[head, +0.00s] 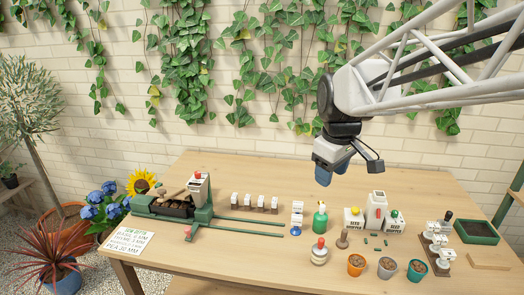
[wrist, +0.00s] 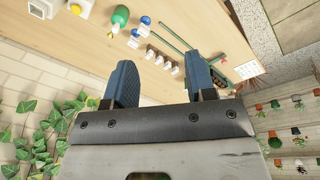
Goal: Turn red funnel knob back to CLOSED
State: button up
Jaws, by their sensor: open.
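My gripper (head: 333,166) hangs above the back of the table, open and empty. Its two blue fingers stand apart in the wrist view (wrist: 161,72), with nothing between them. A white hopper with a red top (head: 198,184) stands on the green rail machine (head: 203,215) at the left. A small red knob (head: 188,231) sticks out at the machine's front.
A green bottle (head: 320,217), a red-topped jar (head: 319,253) and several pots (head: 356,265) stand nearer the front. A dark tray (head: 477,231) is at the right. A printed sign (head: 137,242) lies front left. The front centre-left table is clear.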

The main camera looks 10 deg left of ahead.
jog(key=w+a+n, duration=0.4)
jog(key=w+a, duration=0.5)
jog(key=a, duration=0.1)
jog(key=n+g, duration=0.2)
jog(key=n, duration=1.1)
send_over(197, 172)
jog(key=f, duration=1)
jog(key=shift+d+f, duration=0.15)
jog(key=shift+d, duration=0.2)
jog(key=shift+a+f, duration=0.15)
jog(key=shift+a, duration=0.15)
jog(key=shift+f, duration=3.9)
jog(key=shift+c, duration=0.2)
jog(key=c, duration=0.9)
